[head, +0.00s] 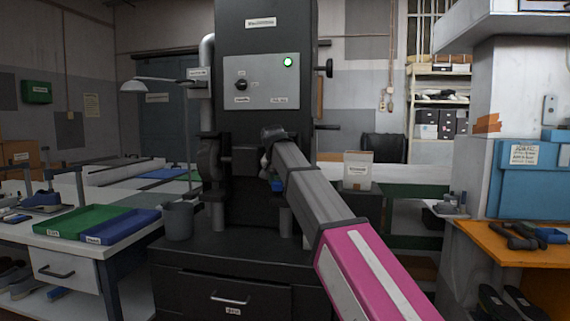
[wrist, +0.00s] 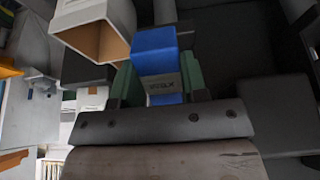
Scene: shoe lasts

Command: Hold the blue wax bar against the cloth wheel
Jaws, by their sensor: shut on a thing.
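The blue wax bar (wrist: 155,52) is between the green-padded fingers of my gripper (wrist: 157,88) in the wrist view. The gripper is shut on its lower part, and its upper part sticks out beyond the fingers. In the head view a small blue patch of the bar (head: 278,185) shows under the end of my arm, in front of the black machine (head: 262,110). A dark round part (head: 208,158) sits at the machine's left side. I cannot tell for sure which part is the cloth wheel, and no contact between bar and wheel is visible.
A green light (head: 288,62) glows on the machine panel. In the wrist view an open, pale box-like part (wrist: 97,35) is close to the bar, at its upper left. A grey cup (head: 178,221) stands on the machine's base. Green (head: 75,222) and blue (head: 120,227) trays lie left.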

